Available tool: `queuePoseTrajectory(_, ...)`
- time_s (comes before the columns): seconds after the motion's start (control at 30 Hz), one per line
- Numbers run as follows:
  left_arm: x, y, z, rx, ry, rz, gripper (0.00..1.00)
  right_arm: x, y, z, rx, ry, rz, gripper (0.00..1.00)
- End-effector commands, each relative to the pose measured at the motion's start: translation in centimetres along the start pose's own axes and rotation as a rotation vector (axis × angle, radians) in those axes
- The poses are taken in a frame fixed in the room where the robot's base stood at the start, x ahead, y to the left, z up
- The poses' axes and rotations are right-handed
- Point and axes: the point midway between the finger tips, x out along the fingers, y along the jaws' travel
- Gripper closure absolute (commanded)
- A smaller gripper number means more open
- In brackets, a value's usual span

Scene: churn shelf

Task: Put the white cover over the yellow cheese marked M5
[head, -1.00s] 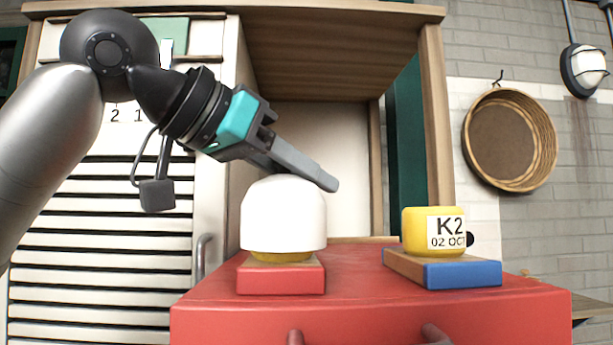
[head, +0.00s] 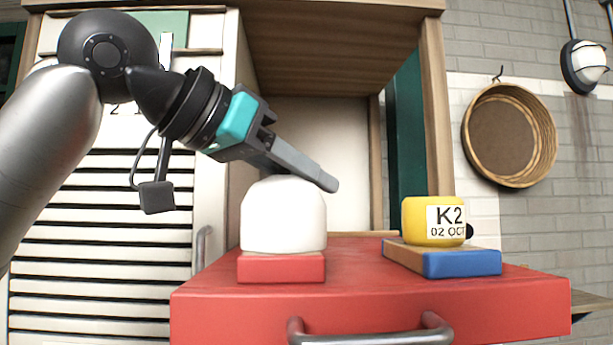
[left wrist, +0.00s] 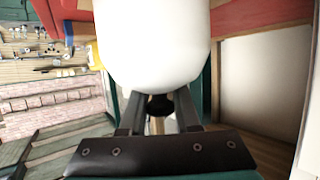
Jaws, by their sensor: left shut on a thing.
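The white cover (head: 283,215) is a domed cup standing upright over the red block (head: 281,268) on the left of the red surface. Its lower rim is down at or just above the block, and I cannot tell which. No yellow shows below it, so the cheese there and any mark on it are hidden. My left gripper (head: 322,180) is shut on the cover near its top, reaching from the upper left. The left wrist view shows the cover (left wrist: 152,45) large between the fingers. My right gripper is not in view.
The red drawer-like unit (head: 370,295) has a grey handle (head: 370,338) in front. The surface between the blocks is clear. A wooden cabinet stands behind.

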Motion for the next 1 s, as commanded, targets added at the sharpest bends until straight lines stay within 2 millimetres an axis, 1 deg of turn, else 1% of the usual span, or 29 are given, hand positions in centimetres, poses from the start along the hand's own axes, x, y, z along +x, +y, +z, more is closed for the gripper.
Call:
queuePoseTrajectory(0.07, 0.0, 0.0, 0.0, 0.0, 0.0, 0.0, 1.0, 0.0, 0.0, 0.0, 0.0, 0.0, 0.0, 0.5)
queuePoseTrajectory(0.1, 0.0, 0.0, 0.0, 0.0, 0.0, 0.0, 0.65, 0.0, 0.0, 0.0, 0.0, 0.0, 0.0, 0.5)
queuePoseTrajectory(0.37, 0.0, 0.0, 0.0, 0.0, 0.0, 0.0, 0.36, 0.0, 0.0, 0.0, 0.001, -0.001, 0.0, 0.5)
queuePoseTrajectory(0.4, 0.0, 0.0, 0.0, 0.0, 0.0, 0.0, 0.34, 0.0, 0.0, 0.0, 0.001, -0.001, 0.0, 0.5)
queuePoseTrajectory(0.63, -0.1, 0.0, 0.0, 0.0, -0.001, 0.0, 0.34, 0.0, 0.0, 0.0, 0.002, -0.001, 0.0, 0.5)
queuePoseTrajectory(0.77, -0.9, -0.1, 0.0, 0.0, 0.001, -0.001, 0.34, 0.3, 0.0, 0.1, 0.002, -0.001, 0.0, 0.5)
queuePoseTrajectory(0.87, -2.6, -0.1, 0.1, 0.0, 0.004, -0.003, 0.34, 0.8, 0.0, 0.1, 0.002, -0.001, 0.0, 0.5)
queuePoseTrajectory(0.97, -4.8, -0.1, 0.1, 0.0, 0.005, -0.003, 0.34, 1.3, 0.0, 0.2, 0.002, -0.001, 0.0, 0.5)
queuePoseTrajectory(1.0, -5.9, 0.0, 0.1, 0.0, 0.005, -0.003, 0.34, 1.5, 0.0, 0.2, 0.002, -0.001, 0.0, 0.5)
